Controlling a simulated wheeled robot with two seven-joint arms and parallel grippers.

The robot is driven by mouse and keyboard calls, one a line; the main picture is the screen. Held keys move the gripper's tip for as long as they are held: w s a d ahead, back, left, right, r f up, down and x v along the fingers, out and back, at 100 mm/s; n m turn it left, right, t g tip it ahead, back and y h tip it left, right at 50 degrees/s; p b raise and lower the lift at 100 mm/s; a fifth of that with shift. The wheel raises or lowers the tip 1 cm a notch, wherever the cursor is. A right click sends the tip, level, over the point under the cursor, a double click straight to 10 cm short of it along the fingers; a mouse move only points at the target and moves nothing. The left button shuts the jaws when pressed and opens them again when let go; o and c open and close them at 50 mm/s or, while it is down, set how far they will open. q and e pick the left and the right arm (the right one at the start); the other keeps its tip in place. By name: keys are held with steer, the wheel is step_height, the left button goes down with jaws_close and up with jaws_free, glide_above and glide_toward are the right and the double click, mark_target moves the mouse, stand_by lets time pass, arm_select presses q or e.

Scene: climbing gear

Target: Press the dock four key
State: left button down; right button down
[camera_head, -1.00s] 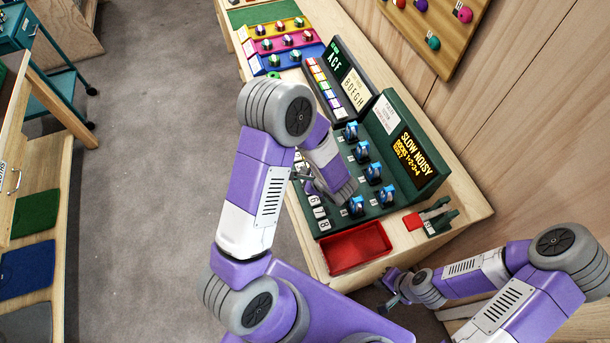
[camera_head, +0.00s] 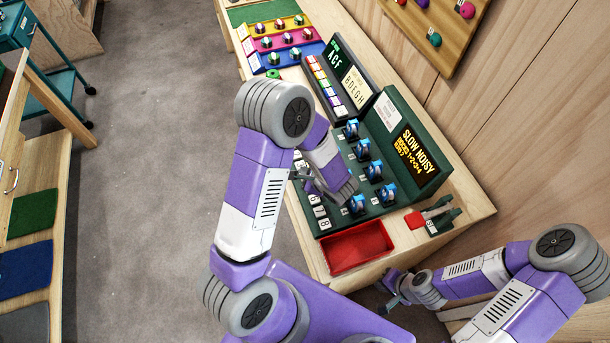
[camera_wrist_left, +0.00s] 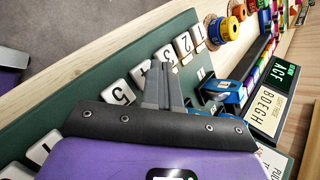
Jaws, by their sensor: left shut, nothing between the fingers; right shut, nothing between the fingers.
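The white numbered keys sit in a row along the near edge of a green console (camera_head: 379,209). In the left wrist view the dock four key (camera_wrist_left: 138,74) lies between the five key (camera_wrist_left: 118,92) and the three key (camera_wrist_left: 164,55), partly hidden by my fingers. My left gripper (camera_wrist_left: 160,72) is shut and empty, its tips over the row around the four and three keys; I cannot tell whether they touch. In the head view my left gripper (camera_head: 299,175) hides part of the row. My right gripper (camera_head: 388,287) is shut and empty, low beyond the bench's front end.
Several blue devices (camera_head: 362,150) stand on the console beside the keys. A display (camera_head: 415,155) reads "SLOW NOISY" above smaller text. A red tray (camera_head: 356,248) and a red-and-green clamp-like tool (camera_head: 432,216) lie at the bench's near end. Coloured racks (camera_head: 283,44) stand at the far end.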

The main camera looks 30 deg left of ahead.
arm_select(q)
steer(key=shift+f+b, duration=0.5)
steer(key=shift+b, duration=0.15)
stand_by(0.9)
steer(key=shift+r, duration=0.1)
steer(key=shift+r+p, duration=0.45)
steer(key=shift+r, duration=0.45)
step_height(320, 180, up, 6)
steer(key=p, duration=0.3)
